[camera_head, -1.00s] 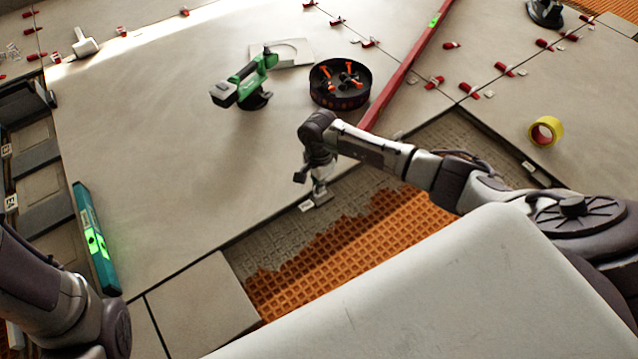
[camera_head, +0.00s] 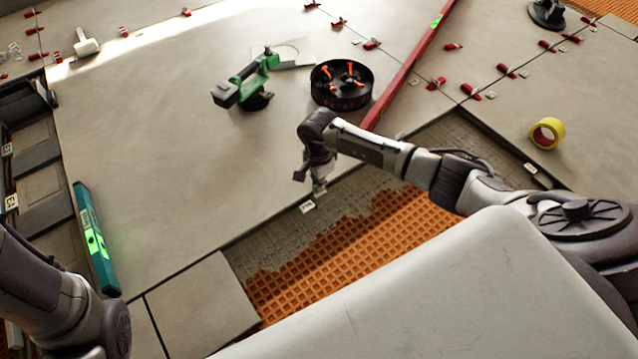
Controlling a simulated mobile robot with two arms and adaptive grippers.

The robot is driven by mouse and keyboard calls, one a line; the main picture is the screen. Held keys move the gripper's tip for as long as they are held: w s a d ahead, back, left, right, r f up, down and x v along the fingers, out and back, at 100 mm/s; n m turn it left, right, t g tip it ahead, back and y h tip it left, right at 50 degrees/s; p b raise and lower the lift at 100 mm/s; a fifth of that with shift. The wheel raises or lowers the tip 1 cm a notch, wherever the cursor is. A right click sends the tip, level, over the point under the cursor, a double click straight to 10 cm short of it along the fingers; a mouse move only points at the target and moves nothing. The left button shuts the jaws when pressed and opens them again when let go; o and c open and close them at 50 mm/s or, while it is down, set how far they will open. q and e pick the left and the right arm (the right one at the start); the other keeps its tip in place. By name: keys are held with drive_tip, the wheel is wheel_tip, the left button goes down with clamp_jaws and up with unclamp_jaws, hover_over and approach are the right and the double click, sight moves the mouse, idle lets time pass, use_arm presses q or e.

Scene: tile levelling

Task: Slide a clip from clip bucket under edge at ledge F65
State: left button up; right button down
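My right gripper (camera_head: 318,187) points down at the edge of the large grey tile (camera_head: 170,150), beside the open strip of grey mortar and orange mat. Its fingers are small here, and I cannot tell whether they are open or hold a clip. A small white label (camera_head: 307,207) sits on the tile edge just below it; its text is too small to read. Red and white clips (camera_head: 437,83) sit along the tile joints further back. I cannot identify the clip bucket with certainty. My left gripper is out of view; only that arm shows at lower left.
A round black object with orange parts (camera_head: 341,103), a green tool (camera_head: 245,80) and a long red level (camera_head: 412,62) lie on the tiles behind my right arm. Yellow tape (camera_head: 546,133) is at right. A teal level (camera_head: 95,240) is at left. The orange mat (camera_head: 335,255) lies exposed in front.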

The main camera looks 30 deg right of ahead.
drive_tip(key=shift+w, duration=0.1)
drive_tip(key=c, duration=1.8)
unclamp_jaws()
drive_tip(key=o, duration=0.6)
drive_tip(key=shift+c, duration=0.2)
wheel_tip(320, 180, up, 12)
